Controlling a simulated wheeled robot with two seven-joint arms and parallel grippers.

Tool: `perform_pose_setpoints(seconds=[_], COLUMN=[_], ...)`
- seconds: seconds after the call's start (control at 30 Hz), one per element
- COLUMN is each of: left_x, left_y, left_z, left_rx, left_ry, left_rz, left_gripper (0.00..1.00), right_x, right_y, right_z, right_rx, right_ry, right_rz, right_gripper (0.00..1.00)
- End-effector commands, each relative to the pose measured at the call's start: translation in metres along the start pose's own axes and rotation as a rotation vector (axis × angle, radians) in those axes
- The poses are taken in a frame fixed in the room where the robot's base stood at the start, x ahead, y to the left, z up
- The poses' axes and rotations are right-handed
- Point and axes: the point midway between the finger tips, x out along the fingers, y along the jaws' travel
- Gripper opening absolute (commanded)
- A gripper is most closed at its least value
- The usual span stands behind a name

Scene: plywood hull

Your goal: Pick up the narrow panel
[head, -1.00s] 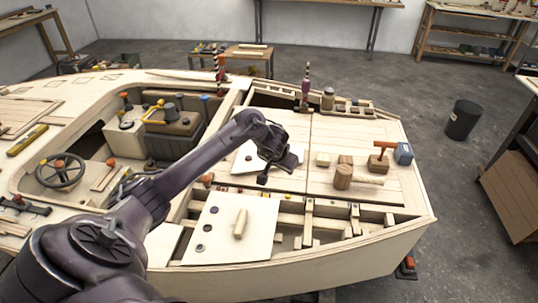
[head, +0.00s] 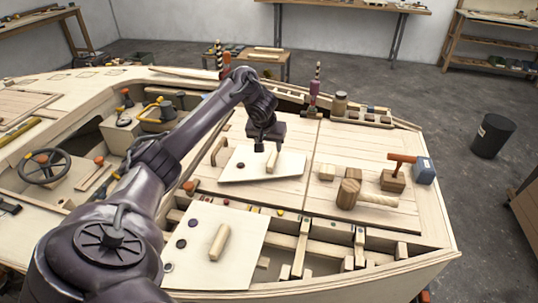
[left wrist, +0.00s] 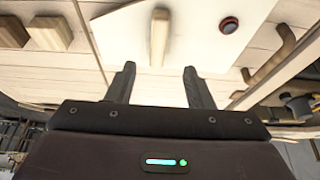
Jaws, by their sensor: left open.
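A pale flat panel (head: 240,167) lies on the planked deck, with an upright wooden handle block (head: 272,162) on it. My left gripper (head: 267,149) is open and empty over this panel, at the handle, with its fingers pointing down. In the left wrist view, the handle (left wrist: 159,38) of the panel (left wrist: 205,38) lines up between the spread fingertips (left wrist: 159,70), just beyond them. A second, larger pale panel (head: 240,232) with a handle and several dark discs lies nearer. My right gripper is out of view.
Open framed bays (head: 330,247) run along the near edge. A jar (head: 340,103) stands at the back.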

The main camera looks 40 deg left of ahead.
Motion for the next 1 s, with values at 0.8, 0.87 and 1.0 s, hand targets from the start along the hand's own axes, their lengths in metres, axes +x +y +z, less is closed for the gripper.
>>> perform_pose_setpoints(seconds=[0.8, 0.87, 1.0], left_x=[0.085, 0.085, 0.085], left_y=[-0.001, -0.001, 0.000], left_z=[-0.002, -0.002, -0.002], left_rx=[0.000, 0.000, 0.000], left_ry=[0.001, 0.001, 0.001], left_rz=[0.000, 0.000, 0.000], left_gripper=[0.47, 0.47, 0.43], right_x=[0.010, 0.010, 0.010], right_y=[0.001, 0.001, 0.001], right_z=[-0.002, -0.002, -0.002], right_rx=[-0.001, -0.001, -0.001], right_ry=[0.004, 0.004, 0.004], right_rz=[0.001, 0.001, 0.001], right_gripper=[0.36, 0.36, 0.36])
